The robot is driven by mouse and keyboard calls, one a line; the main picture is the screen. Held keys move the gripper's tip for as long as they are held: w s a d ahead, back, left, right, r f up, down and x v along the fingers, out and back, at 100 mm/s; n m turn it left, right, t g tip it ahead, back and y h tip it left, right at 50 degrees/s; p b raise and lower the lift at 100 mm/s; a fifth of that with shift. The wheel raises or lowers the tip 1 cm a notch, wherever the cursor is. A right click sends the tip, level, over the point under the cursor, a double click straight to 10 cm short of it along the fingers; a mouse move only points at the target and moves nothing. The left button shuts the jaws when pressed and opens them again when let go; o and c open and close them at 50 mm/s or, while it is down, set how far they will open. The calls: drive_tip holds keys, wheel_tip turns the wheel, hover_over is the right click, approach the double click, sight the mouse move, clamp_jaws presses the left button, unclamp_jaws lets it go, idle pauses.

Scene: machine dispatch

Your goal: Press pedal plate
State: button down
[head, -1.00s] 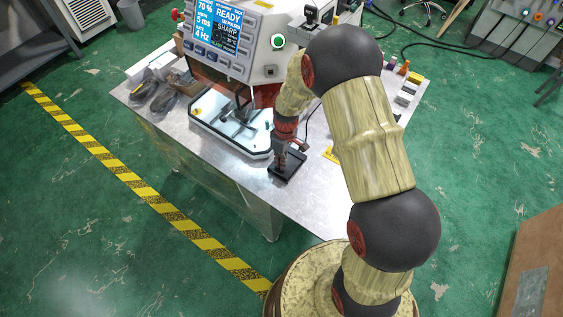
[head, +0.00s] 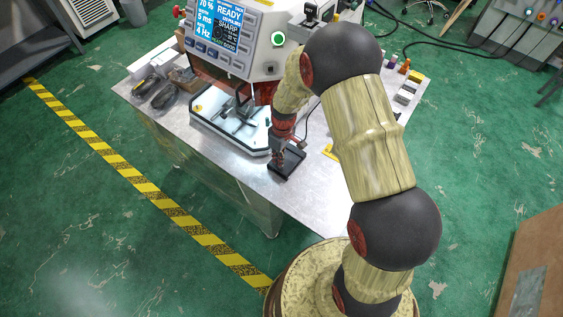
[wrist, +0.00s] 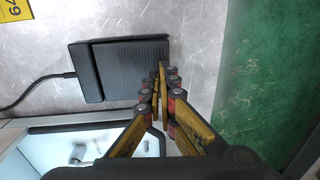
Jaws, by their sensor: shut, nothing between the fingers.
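The black pedal (head: 292,168) lies on the metal table near its front edge. In the wrist view its ribbed pedal plate (wrist: 125,68) shows clearly, with a thicker black block on its left side. A cable leads off that block to the left. My gripper (head: 279,163) is shut and empty, pointing down at the pedal. In the wrist view the closed fingertips (wrist: 162,68) overlap the right edge of the plate. I cannot tell whether they touch it.
A white machine with a lit screen (head: 222,25) stands behind, and its pale tray (head: 205,118) with black edging is left of the pedal. Dark goggles (head: 163,96) lie at the table's left. A yellow label (wrist: 14,10) lies beyond the pedal. Green floor lies past the table edge.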

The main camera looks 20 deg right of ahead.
wheel_tip(320, 180, up, 11)
drive_tip(key=shift+a+p, duration=0.15)
drive_tip(key=shift+p, duration=0.15)
drive_tip(key=shift+r, duration=0.1)
idle(0.4)
drive_tip(key=shift+m, duration=0.3)
drive_tip(key=s+d+r+m+t+h+b, duration=0.1)
drive_tip(key=s+r+m+t+b, duration=0.5)
drive_tip(key=s+r, duration=1.5)
drive_tip(key=shift+s+d+r+m+b, duration=0.35)
drive_tip(key=shift+s+d+b, duration=0.2)
drive_tip(key=shift+s, duration=0.35)
